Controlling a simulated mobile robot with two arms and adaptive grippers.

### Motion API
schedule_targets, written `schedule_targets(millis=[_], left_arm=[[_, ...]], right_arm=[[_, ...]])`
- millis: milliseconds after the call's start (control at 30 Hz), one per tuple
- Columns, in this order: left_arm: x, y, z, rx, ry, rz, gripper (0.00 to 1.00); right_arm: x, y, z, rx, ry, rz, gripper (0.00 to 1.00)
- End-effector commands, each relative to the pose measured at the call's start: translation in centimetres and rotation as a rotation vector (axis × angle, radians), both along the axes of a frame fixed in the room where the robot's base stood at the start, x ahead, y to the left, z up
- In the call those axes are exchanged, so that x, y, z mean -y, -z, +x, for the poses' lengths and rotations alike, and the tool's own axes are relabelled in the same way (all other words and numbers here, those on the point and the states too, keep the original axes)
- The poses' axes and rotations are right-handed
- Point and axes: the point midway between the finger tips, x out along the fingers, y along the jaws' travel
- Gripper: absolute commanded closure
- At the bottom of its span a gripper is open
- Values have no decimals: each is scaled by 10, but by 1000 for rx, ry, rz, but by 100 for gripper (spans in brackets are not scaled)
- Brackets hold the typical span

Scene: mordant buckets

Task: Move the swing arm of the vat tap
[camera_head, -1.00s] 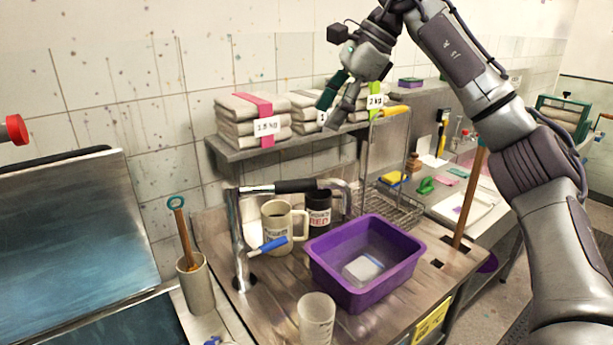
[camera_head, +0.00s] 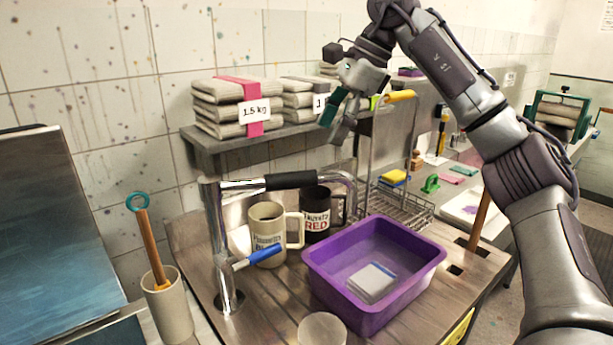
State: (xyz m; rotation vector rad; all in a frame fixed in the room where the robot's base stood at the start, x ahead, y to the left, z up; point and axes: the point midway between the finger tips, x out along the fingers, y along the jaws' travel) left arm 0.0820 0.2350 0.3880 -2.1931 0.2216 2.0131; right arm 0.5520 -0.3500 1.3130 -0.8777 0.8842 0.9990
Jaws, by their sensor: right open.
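The vat tap (camera_head: 219,250) is a chrome post standing on the wooden worktop, with a blue lever low on its side. Its swing arm (camera_head: 290,181) runs right from the top of the post, has a black sleeve, and bends down at its far end behind the purple tub. My right gripper (camera_head: 336,127) hangs above and to the right of the swing arm, apart from it. It is open and empty, its fingers pointing down. My left gripper is not in view.
A purple tub (camera_head: 425,268) holding a pale block stands right of the tap. A wire rack (camera_head: 405,207) stands behind the tub. A shelf (camera_head: 216,148) with folded cloth stacks is above.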

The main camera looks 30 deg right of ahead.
Motion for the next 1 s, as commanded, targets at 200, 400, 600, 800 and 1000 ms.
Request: schedule_targets(millis=[200, 400, 600, 800, 1000], left_arm=[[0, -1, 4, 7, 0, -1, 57], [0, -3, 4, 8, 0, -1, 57], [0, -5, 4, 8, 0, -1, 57], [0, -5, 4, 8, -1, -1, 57], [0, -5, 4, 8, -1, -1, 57]], right_arm=[[-15, 45, 13, -3, -1, -1, 40], [-27, 78, 24, -3, -2, -1, 40], [-33, 96, 30, 0, -1, 0, 40], [-35, 101, 31, 0, 0, 0, 40], [-35, 100, 31, 1, -1, 0, 47]])
